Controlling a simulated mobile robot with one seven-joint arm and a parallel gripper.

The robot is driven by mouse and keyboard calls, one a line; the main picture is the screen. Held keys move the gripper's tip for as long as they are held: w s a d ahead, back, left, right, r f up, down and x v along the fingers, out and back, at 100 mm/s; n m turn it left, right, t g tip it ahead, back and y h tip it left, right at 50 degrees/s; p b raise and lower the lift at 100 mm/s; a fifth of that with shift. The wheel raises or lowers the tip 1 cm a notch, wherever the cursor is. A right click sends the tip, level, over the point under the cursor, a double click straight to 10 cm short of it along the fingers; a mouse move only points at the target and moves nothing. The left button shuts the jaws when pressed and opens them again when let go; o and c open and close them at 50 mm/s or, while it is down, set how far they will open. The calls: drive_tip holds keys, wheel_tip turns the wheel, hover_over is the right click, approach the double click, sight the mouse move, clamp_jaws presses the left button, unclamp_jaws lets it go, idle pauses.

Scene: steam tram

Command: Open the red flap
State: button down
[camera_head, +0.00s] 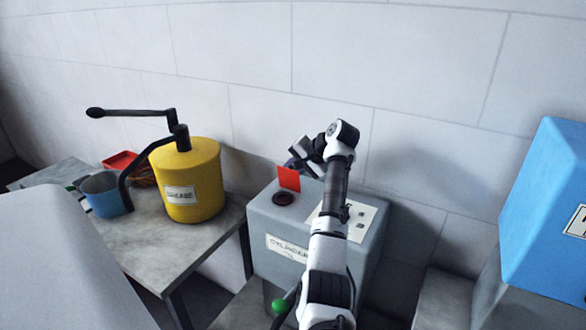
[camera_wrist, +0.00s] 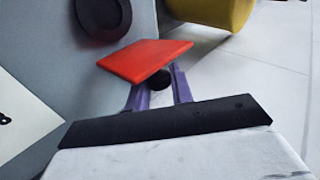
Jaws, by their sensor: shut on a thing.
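The red flap (camera_head: 289,178) stands raised, roughly upright, behind a dark round opening (camera_head: 283,198) on top of the grey cylinder box (camera_head: 268,225). In the wrist view the flap (camera_wrist: 147,60) shows as a red plate, with the dark opening (camera_wrist: 103,15) clear of it. My gripper (camera_wrist: 159,80) has its two purple fingers on either side of a dark round knob at the flap's near edge, shut on it. In the head view my gripper (camera_head: 297,165) is just behind the flap, its fingertips partly hidden.
A yellow grease pot (camera_head: 195,190) with a dark crank handle, a blue cup (camera_head: 104,195) and a red tray (camera_head: 120,161) stand on the table (camera_head: 140,248) at left. A green ball (camera_head: 280,306) is in front of the box. A blue box (camera_head: 548,215) is at right. The wall is close behind.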

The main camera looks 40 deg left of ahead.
drive_tip(key=shift+w+f+g, duration=0.1)
drive_tip(key=shift+w+g, duration=0.15)
drive_tip(key=shift+g, duration=0.05)
idle(0.4)
drive_tip(key=c, duration=1.3)
unclamp_jaws()
drive_tip(key=shift+o, duration=0.2)
drive_tip(key=b+v, duration=0.4)
drive_tip(key=v, duration=0.9)
drive_tip(key=shift+r, duration=0.35)
drive_tip(key=shift+w+d, duration=0.15)
